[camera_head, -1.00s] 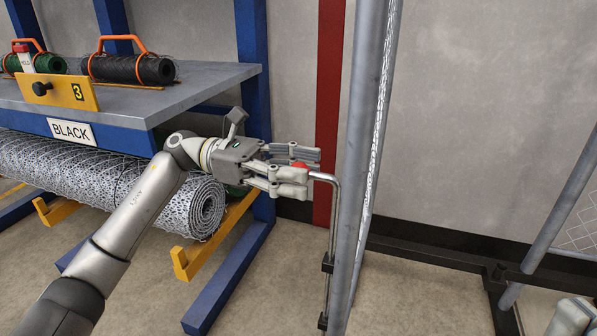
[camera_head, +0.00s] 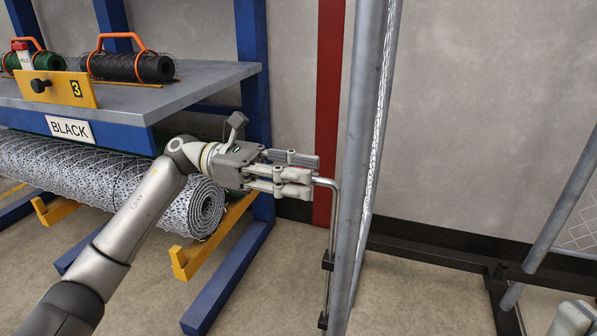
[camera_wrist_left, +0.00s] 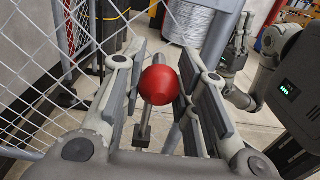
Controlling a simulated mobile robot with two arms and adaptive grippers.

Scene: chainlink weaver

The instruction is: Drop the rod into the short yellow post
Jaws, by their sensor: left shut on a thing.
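The rod (camera_head: 334,215) is a thin bent metal bar. It runs down beside a grey upright pole and bends toward my left gripper at the top. Its red ball knob (camera_wrist_left: 159,85) shows between the fingers in the left wrist view. My left gripper (camera_head: 300,175) is shut on the knob, and its fingers hide the knob in the head view. Part of my right arm shows at the lower right corner (camera_head: 573,318), and its gripper (camera_wrist_left: 238,45) is small in the left wrist view. I cannot make out the short yellow post.
The grey pole (camera_head: 361,150) stands just right of the rod. Black brackets (camera_head: 328,262) sit around the rod. A blue rack with a grey shelf (camera_head: 190,95) and a rolled mesh (camera_head: 205,210) is at the left. Chain-link mesh (camera_wrist_left: 40,60) is close in the wrist view.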

